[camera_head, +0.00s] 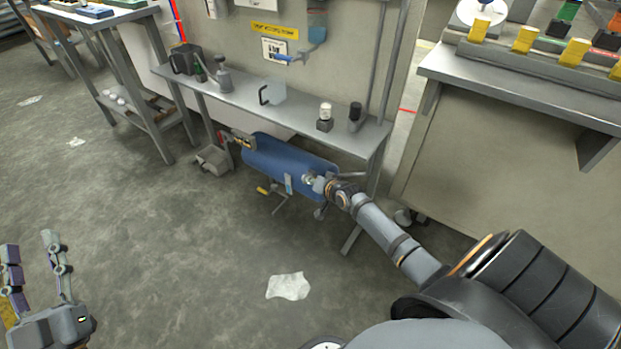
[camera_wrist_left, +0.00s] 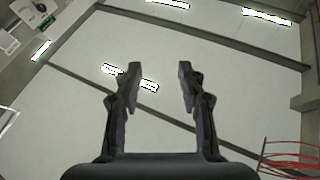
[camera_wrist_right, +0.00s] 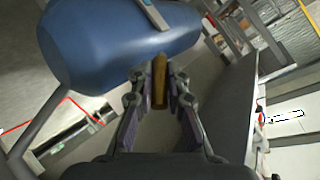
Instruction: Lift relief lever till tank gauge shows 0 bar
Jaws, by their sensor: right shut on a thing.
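The blue tank (camera_head: 290,157) lies on its side under the grey bench, and its rounded end fills the upper left of the right wrist view (camera_wrist_right: 115,50). My right gripper (camera_head: 317,184) is at the tank's near right end. In the right wrist view its fingers (camera_wrist_right: 160,85) are closed around an upright brass-coloured bar, which appears to be the relief lever (camera_wrist_right: 159,75). I cannot make out the gauge or its reading. My left gripper (camera_head: 30,243) is at the lower left, far from the tank. Its fingers (camera_wrist_left: 157,70) are apart and empty, pointing up.
The grey bench (camera_head: 225,88) above the tank carries a clear jug (camera_head: 274,93) and other small items. A bench leg (camera_head: 366,205) stands right of the tank. A second workbench (camera_head: 510,80) is at the right. Open floor with a paper scrap (camera_head: 288,286) lies in front.

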